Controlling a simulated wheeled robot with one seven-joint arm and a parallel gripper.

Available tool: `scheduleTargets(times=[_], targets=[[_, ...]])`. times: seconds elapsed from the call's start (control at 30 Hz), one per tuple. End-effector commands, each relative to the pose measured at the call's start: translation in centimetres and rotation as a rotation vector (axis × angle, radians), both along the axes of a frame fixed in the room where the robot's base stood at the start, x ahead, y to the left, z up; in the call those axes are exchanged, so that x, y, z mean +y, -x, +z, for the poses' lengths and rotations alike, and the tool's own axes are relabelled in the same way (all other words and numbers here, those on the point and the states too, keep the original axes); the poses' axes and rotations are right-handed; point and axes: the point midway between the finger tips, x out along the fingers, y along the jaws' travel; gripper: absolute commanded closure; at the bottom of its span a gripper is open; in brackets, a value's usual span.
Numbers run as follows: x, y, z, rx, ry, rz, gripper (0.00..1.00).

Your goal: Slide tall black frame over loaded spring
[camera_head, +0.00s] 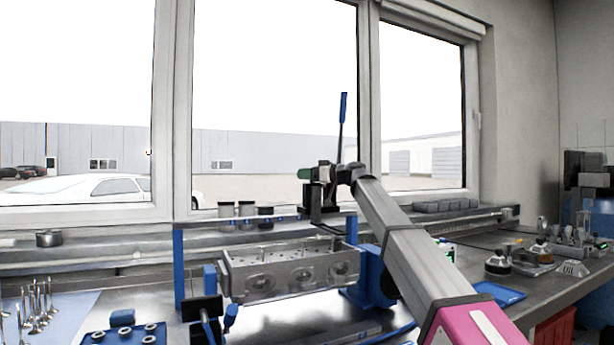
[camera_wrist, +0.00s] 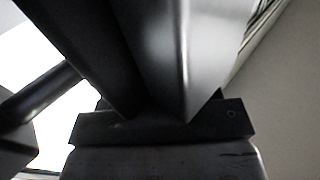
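A tall black frame (camera_head: 321,211) hangs at the blue cross rail, above the right part of the grey cylinder head (camera_head: 270,262). A blue lever (camera_head: 342,125) rises from its top. My gripper (camera_head: 332,174) is beside the top of this frame, at the end of my arm. Its fingers are too small and dark to tell whether they are open or shut, or whether they touch the frame. The wrist view shows large dark beams over a dark crosspiece (camera_wrist: 160,126), very close to the camera. I cannot make out the loaded spring in either view.
A blue stand (camera_head: 179,265) carries the cylinder head. Several valves (camera_head: 38,305) stand at the left by a blue tray (camera_head: 110,336) of small parts. A blue mat (camera_head: 498,293) and small bench items lie at the right. Windows are behind the bench.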

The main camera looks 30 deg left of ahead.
Motion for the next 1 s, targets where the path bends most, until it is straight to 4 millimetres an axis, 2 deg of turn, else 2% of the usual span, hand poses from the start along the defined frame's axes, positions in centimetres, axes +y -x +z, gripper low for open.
scheduleTargets(times=[0.13,0.23,0.6,0.7,0.83,1.0], targets=[[-0.4,0.0,0.0,0.000,0.000,0.000,0.44],[-1.5,-0.1,0.0,0.000,0.000,-0.001,0.44],[-8.1,-0.8,-0.1,0.000,0.000,-0.002,0.44],[-9.4,-0.9,0.0,0.000,-0.001,-0.001,0.44],[-10.4,-1.1,0.0,0.000,0.000,-0.001,0.44],[-10.8,-1.1,0.0,0.000,0.000,0.001,0.44]])
